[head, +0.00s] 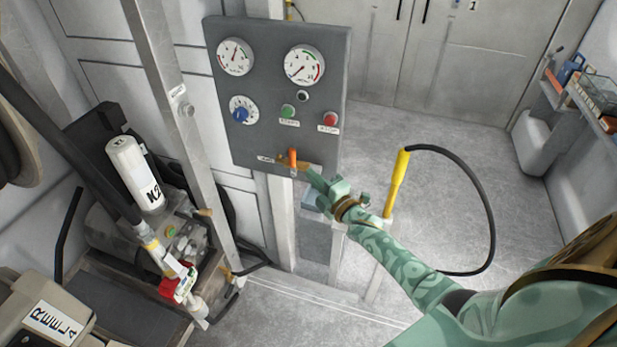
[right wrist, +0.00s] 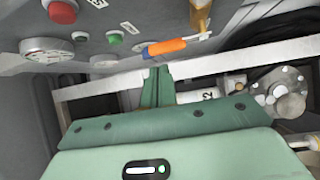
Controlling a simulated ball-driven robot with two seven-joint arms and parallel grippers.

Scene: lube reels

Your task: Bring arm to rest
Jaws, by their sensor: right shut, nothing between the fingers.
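My right arm (head: 400,262), green with pale swirls, reaches in from the lower right of the head view. Its gripper (head: 308,176) is at the lower edge of the grey control panel (head: 262,95), close to a small orange-handled lever (head: 292,157). In the right wrist view the green fingers (right wrist: 157,84) are together with nothing between them. The orange handle (right wrist: 166,47) shows just beyond their tips; whether they touch cannot be told. My left gripper is not in view.
The panel carries gauges, a blue knob (head: 240,114), a green button (head: 288,111) and a red button (head: 330,119). A yellow-handled hose wand (head: 398,180) stands right of my gripper. A pump unit (head: 135,170) stands left. Floor at right is open.

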